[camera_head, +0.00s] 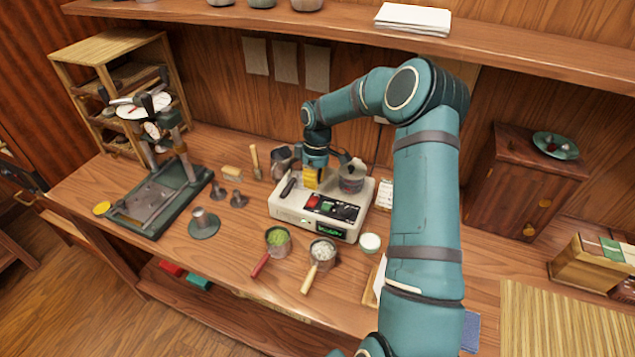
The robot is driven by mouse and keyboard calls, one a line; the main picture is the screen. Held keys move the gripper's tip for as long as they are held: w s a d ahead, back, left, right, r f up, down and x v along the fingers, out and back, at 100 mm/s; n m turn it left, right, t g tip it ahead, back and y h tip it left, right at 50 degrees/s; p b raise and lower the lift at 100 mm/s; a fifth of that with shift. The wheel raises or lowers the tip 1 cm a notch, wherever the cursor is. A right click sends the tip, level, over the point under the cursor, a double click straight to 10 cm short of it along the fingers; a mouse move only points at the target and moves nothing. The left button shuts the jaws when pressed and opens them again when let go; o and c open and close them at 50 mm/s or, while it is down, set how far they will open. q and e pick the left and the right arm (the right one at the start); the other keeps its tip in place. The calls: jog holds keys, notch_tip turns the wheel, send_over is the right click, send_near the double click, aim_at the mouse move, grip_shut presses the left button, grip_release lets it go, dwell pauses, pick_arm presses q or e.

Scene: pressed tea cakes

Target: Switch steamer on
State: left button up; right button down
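The steamer is a pale box-shaped unit (285,207) in the middle of the workbench. Its sloped top has a red switch (312,201) beside dark controls, and a green display (329,229) shows on its front. A metal pot (352,177) stands on its back right. My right gripper (311,184) points down over the steamer, its yellow fingertips just behind the red switch in the picture. I cannot tell whether they touch the unit, nor whether the fingers are open or shut. My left gripper is out of view.
Two handled pans, one with green contents (278,239) and one with white (322,251), stand in front of the steamer. A small jar (370,242) is at its right. A press (157,200) stands left. A wooden cabinet (522,185) is at right.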

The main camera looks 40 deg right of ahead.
jog(key=r, duration=0.2)
jog(key=d+r, duration=0.1)
jog(key=shift+d+r, duration=0.15)
jog(key=shift+r, duration=0.2)
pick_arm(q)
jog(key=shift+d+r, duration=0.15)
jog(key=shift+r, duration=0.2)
pick_arm(e)
notch_tip(320, 180, up, 7)
jog(key=shift+w, duration=0.3)
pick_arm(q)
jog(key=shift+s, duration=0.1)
pick_arm(e)
jog(key=shift+f, duration=0.15)
